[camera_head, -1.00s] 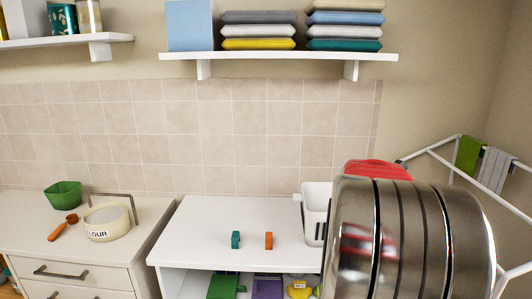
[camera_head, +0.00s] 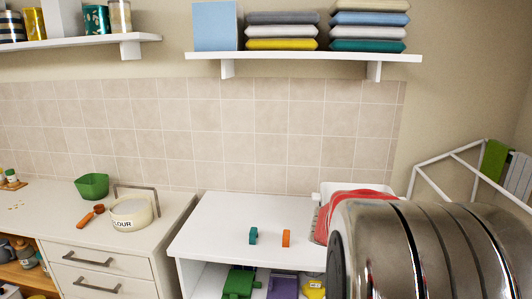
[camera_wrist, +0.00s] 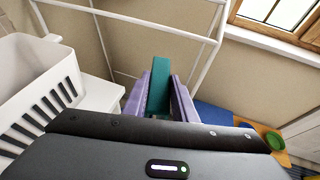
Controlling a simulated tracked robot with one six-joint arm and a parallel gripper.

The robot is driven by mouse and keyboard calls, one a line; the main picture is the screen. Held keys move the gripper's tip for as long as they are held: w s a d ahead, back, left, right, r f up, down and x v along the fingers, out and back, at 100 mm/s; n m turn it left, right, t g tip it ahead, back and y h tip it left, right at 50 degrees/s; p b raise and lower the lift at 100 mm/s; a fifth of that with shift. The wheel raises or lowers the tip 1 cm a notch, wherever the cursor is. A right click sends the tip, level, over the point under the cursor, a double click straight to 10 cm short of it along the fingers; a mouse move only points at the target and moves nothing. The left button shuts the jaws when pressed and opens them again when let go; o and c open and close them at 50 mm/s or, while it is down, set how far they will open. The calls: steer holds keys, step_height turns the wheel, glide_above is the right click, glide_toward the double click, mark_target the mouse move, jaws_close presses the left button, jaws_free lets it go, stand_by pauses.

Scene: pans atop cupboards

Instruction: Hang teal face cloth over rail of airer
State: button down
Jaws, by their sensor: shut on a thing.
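In the wrist view, my gripper (camera_wrist: 160,92) is shut on the teal face cloth (camera_wrist: 159,74), which stands up as a narrow folded strip between its two purple fingers. The airer (camera_wrist: 212,45) is a white frame whose bars run behind and to the right of the cloth. The cloth looks clear of the bars, but its distance from them is hard to tell. In the head view, the airer (camera_head: 440,160) is at the right, with a green cloth (camera_head: 494,161) and grey cloths (camera_head: 518,172) on it. My arm hides its lower part, my gripper and the teal cloth.
A white slotted basket (camera_wrist: 38,85) stands at the left in the wrist view, on the white worktop (camera_head: 215,225). A blue mat (camera_wrist: 220,118) and a green round thing (camera_wrist: 275,140) lie low at the right. Open room lies between the basket and the airer.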

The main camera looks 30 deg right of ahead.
steer(key=w+a+f+n+t, duration=0.4)
steer(key=w+a+f, duration=0.5)
steer(key=w+a, duration=0.2)
steer(key=w+a+f+n+t+y, duration=0.1)
steer(key=w+a+f+n+t, duration=0.3)
steer(key=w+a+f, duration=0.4)
steer(key=w+a+f+n+t, duration=0.5)
steer(key=w+a+f, duration=0.4)
steer(key=w+a, duration=0.5)
steer(key=a+t, duration=0.1)
steer(key=a, duration=0.5)
steer(key=shift+a+f, duration=0.3)
steer(key=shift+a, duration=0.05)
steer(key=shift+t+y, duration=0.3)
steer(key=w+a+r+n+t+y, duration=0.2)
steer(key=a+r+n+t+y, duration=0.15)
steer(key=a+n, duration=0.2)
step_height(320, 180, up, 9)
steer(key=a+n+y, duration=0.1)
steer(key=y, duration=0.2)
steer(key=shift+w+a+t, duration=0.2)
steer(key=shift+t, duration=0.15)
stand_by(0.6)
